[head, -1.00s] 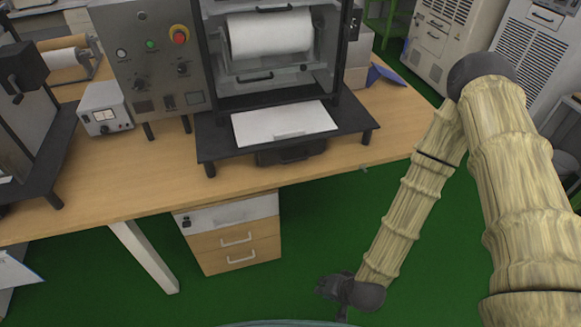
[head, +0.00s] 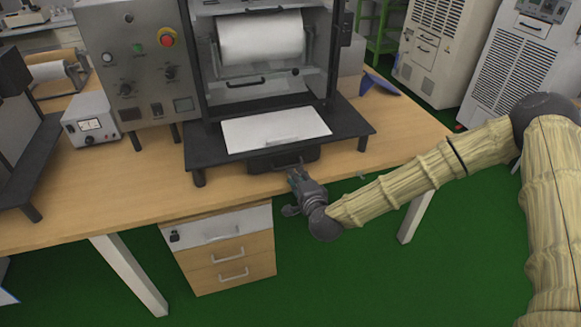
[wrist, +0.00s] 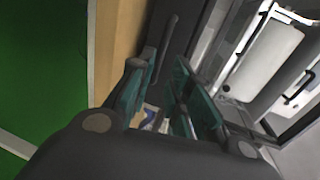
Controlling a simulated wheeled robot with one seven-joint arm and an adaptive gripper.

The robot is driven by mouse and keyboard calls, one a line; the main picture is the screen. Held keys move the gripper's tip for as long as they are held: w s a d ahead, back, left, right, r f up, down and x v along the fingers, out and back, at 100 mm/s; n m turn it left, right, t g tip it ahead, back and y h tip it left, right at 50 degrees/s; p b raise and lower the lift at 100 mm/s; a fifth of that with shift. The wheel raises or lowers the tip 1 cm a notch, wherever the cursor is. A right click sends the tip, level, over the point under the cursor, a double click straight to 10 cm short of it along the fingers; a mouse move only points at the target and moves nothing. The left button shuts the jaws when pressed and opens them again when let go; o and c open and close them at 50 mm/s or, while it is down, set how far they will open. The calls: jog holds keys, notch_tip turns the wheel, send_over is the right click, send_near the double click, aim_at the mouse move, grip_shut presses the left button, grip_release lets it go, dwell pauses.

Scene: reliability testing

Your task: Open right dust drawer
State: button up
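The dust drawer (head: 265,163) is a dark, shallow drawer under the black base of the machine with the white roll. It looks shut. Its dark handle (wrist: 164,52) shows in the wrist view as a bar just ahead of the fingers. My gripper (head: 296,176) is at the right part of the drawer's front, at the table's front edge. In the wrist view my gripper (wrist: 158,80) has its two teal-padded fingers apart, with the handle in line with the gap. Whether a finger touches the handle I cannot tell.
The machine's black base (head: 345,133) overhangs the drawer, with a white plate (head: 275,129) on top. The wooden table (head: 110,190) has a cabinet (head: 220,250) with drawers below its edge. A second machine (head: 30,150) stands at left. Green floor is free at right.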

aim_at(290, 167)
jog(key=p+x, duration=0.1)
jog(key=x, duration=0.6)
jog(key=shift+w, duration=0.15)
grip_shut()
